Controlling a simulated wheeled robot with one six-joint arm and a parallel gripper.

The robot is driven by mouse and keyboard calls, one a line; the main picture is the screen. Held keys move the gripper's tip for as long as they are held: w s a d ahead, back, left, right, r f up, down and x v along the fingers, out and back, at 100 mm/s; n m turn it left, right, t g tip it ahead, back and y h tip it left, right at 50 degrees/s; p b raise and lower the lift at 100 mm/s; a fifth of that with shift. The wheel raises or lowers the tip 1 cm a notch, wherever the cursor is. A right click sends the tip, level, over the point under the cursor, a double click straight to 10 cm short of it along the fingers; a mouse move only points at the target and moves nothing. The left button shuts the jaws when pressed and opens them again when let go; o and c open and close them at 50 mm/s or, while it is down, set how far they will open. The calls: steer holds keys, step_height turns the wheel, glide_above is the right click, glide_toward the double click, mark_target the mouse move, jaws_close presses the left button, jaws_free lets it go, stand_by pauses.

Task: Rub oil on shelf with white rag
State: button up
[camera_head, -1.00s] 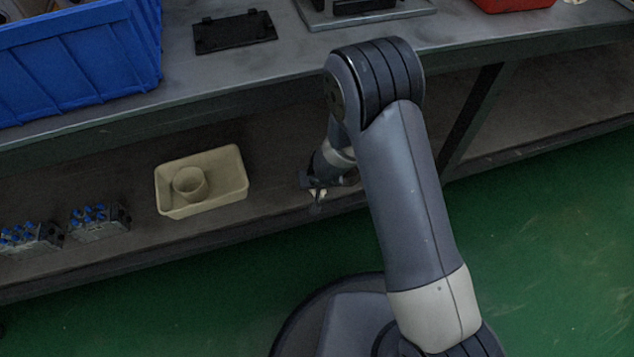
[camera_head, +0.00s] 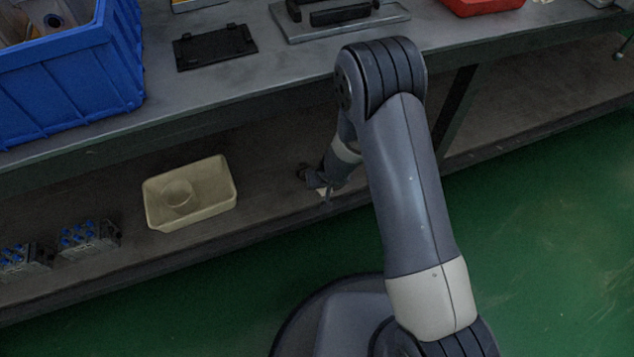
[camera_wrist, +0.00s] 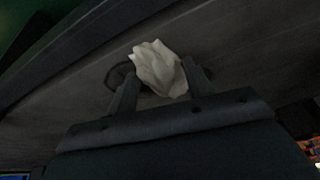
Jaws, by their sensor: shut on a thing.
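The white rag (camera_wrist: 158,68) is crumpled between the two fingers of my gripper (camera_wrist: 160,85) in the wrist view. My gripper (camera_head: 323,190) is shut on it, low at the lower shelf (camera_head: 275,190) near its front edge. In the head view only a small pale bit of the rag shows at the fingertips. A dark patch (camera_wrist: 118,78), which looks like oil, lies on the shelf beside and partly behind the rag in the wrist view. I cannot tell how firmly the rag touches the shelf.
A cream tray (camera_head: 228,186) with a round cup (camera_head: 178,194) stands on the lower shelf to the left. Valve blocks (camera_head: 88,238) with blue caps stand further left. The upper bench (camera_head: 240,85) overhangs the shelf and bears a blue crate (camera_head: 75,85).

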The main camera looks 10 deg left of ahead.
steer(key=shift+w+d+p, duration=0.4)
steer(key=shift+d+p, duration=0.1)
steer(key=shift+d, duration=0.15)
steer(key=shift+w+d+p, duration=0.35)
steer(key=shift+d+p, duration=0.1)
steer(key=shift+d, duration=0.25)
steer(key=shift+w+d+p, duration=0.4)
steer(key=shift+d+p, duration=0.1)
steer(key=shift+d, duration=0.15)
steer(key=shift+w+d+r+p, duration=0.15)
steer(key=shift+w+d+p, duration=0.2)
steer(key=shift+d+p, duration=0.4)
steer(key=shift+w+d+p, duration=0.6)
steer(key=shift+d+p, duration=0.15)
steer(key=shift+p, duration=0.5)
steer(key=shift+w+a+p, duration=0.15)
steer(key=shift+w+p, duration=0.15)
steer(key=shift+p, duration=0.7)
steer(key=w+p, duration=0.1)
steer(key=p, duration=0.3)
steer(key=shift+w+a+r, duration=0.1)
steer(key=shift+a+r, duration=0.05)
steer(key=shift+a, duration=0.25)
